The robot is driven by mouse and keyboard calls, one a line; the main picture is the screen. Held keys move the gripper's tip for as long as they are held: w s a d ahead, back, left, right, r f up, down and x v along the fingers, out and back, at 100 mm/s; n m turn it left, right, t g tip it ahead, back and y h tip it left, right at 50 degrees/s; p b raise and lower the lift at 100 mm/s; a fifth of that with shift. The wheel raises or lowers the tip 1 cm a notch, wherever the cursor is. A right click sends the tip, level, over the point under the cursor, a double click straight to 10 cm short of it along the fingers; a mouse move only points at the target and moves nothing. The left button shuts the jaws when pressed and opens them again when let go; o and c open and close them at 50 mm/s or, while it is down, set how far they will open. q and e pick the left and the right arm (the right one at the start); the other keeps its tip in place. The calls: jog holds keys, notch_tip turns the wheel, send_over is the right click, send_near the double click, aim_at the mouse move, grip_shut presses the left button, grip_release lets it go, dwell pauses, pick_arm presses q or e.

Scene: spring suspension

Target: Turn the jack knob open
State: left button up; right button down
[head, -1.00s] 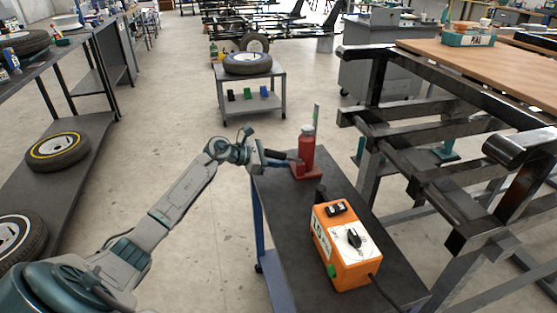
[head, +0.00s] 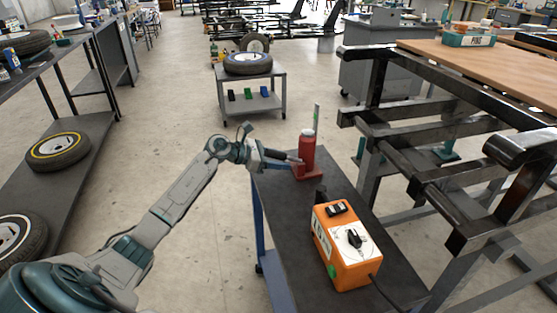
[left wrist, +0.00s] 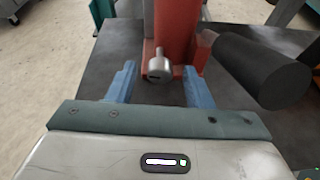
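The red bottle jack (head: 306,150) stands upright on the dark cart top. In the left wrist view its red body (left wrist: 176,30) rises ahead, and a small metal knob (left wrist: 159,66) sticks out low at its front. My left gripper (head: 292,160) is at the jack's left side. In the left wrist view its two blue fingers (left wrist: 160,84) are apart, with the knob between and slightly beyond their tips, touching neither. A dark cylinder (left wrist: 264,66) lies right of the fingers. My right gripper is in neither view.
The orange box (head: 346,246) with a black dial stands on the near part of the cart top (head: 274,190). A black metal frame (head: 440,150) stands close on the right. A small grey cart with a tire (head: 248,63) is behind. The floor left of the cart is clear.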

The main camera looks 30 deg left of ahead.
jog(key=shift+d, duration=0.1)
pick_arm(q)
jog(key=shift+s+a+r, duration=0.1)
jog(key=shift+s+a, duration=0.25)
jog(key=v, duration=0.9)
jog(key=shift+s+a+r+b, duration=0.15)
jog(key=shift+s+a+b, duration=0.15)
jog(key=shift+b, duration=0.1)
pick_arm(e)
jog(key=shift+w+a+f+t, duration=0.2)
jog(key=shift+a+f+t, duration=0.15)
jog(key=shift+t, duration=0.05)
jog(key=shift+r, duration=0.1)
